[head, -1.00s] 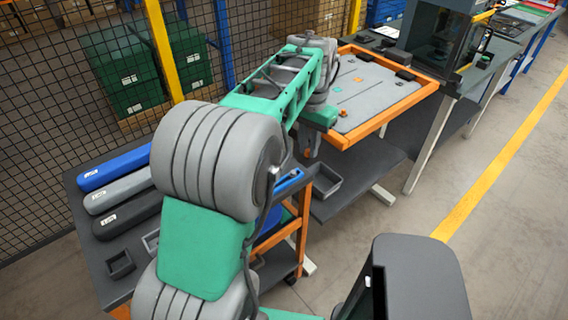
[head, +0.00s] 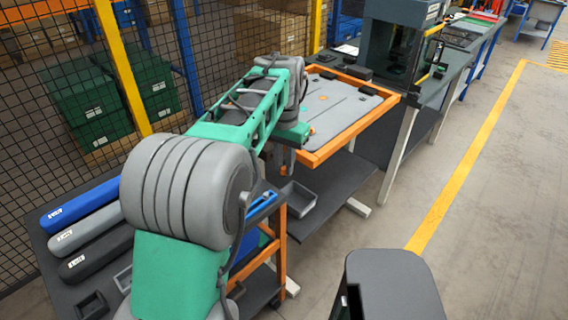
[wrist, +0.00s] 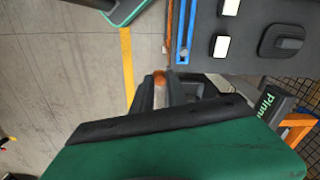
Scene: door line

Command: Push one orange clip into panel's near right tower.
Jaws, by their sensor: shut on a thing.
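My gripper (wrist: 160,92) is shut on an orange clip (wrist: 159,76), whose rounded end shows between the fingertips in the wrist view. In the head view the gripper (head: 284,166) hangs down just left of the near left corner of the orange frame, apart from the panel. The clip is a tiny orange spot there. The grey panel (head: 352,105) lies in the orange frame (head: 345,143) beyond the gripper. It carries a few small coloured spots. The near right tower cannot be made out at this size. The panel is not recognisable in the wrist view.
An orange-framed cart (head: 281,240) stands left of the panel. Its dark top holds blue, grey and black long pieces (head: 85,205). A grey tray (head: 299,204) sits low beside it. A dark machine (head: 393,45) stands behind the panel. Open floor lies to the right.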

